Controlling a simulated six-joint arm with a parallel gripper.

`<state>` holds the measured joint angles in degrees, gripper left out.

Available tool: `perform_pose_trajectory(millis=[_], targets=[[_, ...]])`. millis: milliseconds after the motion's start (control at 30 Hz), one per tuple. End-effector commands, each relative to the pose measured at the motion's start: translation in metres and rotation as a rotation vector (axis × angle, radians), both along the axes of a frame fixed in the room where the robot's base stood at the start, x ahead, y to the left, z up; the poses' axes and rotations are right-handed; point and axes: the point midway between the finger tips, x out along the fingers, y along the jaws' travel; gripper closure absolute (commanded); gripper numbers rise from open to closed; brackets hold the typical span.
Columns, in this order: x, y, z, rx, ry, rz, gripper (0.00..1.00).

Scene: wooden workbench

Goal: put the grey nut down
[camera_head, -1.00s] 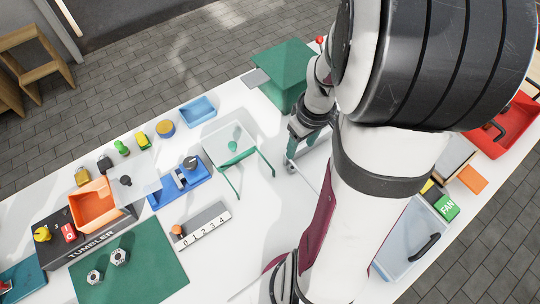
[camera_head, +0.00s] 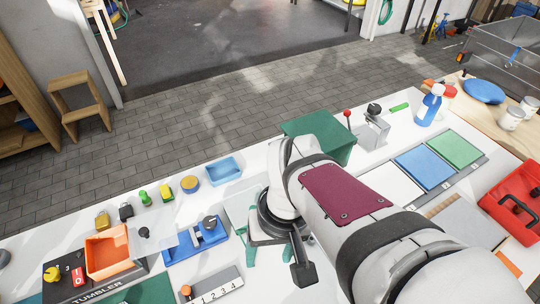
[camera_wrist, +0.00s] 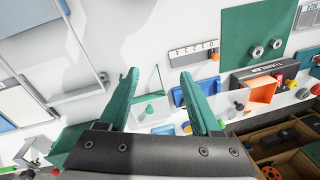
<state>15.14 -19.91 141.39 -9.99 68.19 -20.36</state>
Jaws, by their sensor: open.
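Two grey nuts lie on the dark green mat in the wrist view, one nearer the mat's left (camera_wrist: 257,52) and one to its right (camera_wrist: 277,43). They lie apart, flat on the mat (camera_wrist: 236,30). In the head view only a strip of that mat (camera_head: 150,291) shows at the bottom edge, and no nut is visible there. My gripper (camera_wrist: 160,75) is open, its two green fingers wide apart with nothing between them. It is well away from the mat. In the head view my wrist covers much of the gripper.
An orange bin (camera_head: 107,254), a blue fixture (camera_head: 197,241) and a numbered grey block (camera_head: 215,288) stand left of my arm. A green box (camera_head: 321,136) stands behind it. Blue and green panels (camera_head: 425,167) and a red case (camera_head: 513,200) lie to the right.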

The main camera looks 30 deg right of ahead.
Motion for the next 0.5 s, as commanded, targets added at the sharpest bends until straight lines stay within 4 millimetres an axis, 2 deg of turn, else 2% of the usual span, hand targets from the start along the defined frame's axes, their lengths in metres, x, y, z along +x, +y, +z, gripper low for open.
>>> perform_pose_trajectory(millis=[33,100,200,300,367,500], targets=[[0.017,-0.034,-0.010,-0.020,-0.017,0.041,0.35],[0.033,-0.084,-0.024,-0.063,-0.055,0.138,0.35],[0.038,-0.140,-0.042,-0.117,-0.083,0.246,0.35],[0.038,-0.163,-0.056,-0.142,-0.090,0.300,0.35],[0.039,-0.164,-0.069,-0.143,-0.089,0.308,0.35],[0.043,-0.162,-0.111,-0.139,-0.087,0.309,0.35]])
